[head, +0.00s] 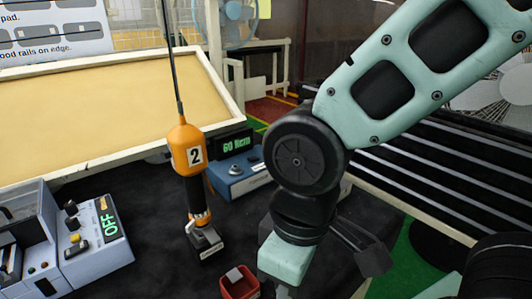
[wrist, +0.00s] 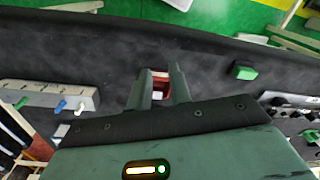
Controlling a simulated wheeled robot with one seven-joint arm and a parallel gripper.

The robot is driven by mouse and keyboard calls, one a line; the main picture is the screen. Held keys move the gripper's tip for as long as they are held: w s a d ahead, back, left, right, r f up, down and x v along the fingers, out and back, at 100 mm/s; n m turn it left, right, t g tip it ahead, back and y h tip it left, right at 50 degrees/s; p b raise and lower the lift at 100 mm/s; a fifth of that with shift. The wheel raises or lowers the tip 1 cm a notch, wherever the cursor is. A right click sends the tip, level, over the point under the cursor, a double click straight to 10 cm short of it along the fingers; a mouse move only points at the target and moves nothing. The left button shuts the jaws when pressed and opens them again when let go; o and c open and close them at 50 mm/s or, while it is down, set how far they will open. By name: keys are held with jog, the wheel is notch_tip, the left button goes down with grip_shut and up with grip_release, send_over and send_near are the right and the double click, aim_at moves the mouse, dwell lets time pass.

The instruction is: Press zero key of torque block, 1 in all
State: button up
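The torque block, a blue box (head: 240,176) with a small knob on top and a dark display (head: 231,144) reading what looks like 60 Ncm in green, sits on the dark mat in the head view, left of my arm's dark joint. Its zero key is too small to make out. My gripper (wrist: 160,82) shows in the wrist view with its two fingers apart and nothing between them; a small red bin (wrist: 160,84) lies beyond the gap. In the head view the fingers are mostly hidden below my wrist.
An orange driver marked 2 (head: 188,150) hangs from a cord with its lower end near a dark block. The red bin (head: 240,283) stands at the front. A grey unit reading OFF (head: 95,245) is at left. A framed board (head: 110,100) rises behind.

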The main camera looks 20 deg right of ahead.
grip_shut()
dwell(1.2)
dwell(0.3)
